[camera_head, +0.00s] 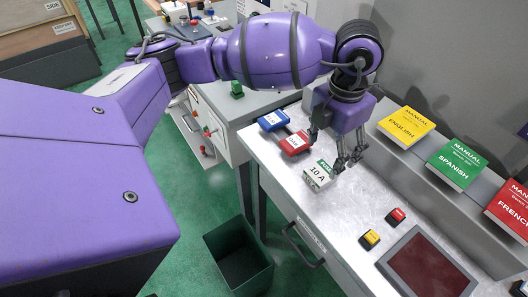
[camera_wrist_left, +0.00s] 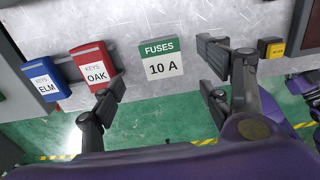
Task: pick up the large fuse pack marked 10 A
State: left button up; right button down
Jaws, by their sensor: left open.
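The fuse pack marked 10 A (camera_head: 319,175) is a white box with a green band, lying on the grey metal bench top. In the left wrist view the pack (camera_wrist_left: 161,67) reads "FUSES 10 A" and sits between the two spread fingers. My left gripper (camera_head: 331,151) is open and empty, right beside and above the pack. Its fingers show either side of the pack in the left wrist view (camera_wrist_left: 161,82), with gaps on both sides. I cannot tell how high the fingertips are above the bench. My right gripper is not in view.
Red OAK (camera_head: 295,142) and blue ELM (camera_head: 272,120) key boxes lie to the pack's left. Yellow (camera_head: 370,238) and red (camera_head: 396,215) buttons and a dark red panel (camera_head: 428,268) are nearer the front right. A green bin (camera_head: 240,256) is on the floor.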

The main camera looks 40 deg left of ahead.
aim_at(321, 171)
pick_arm(q)
jog(key=f, duration=0.6)
jog(key=shift+s+f+p, duration=0.25)
jog(key=shift+f+p, duration=0.05)
jog(key=shift+f, duration=0.1)
jog(key=shift+c, duration=0.2)
jog(key=c, duration=1.2)
jog(key=shift+r, duration=0.2)
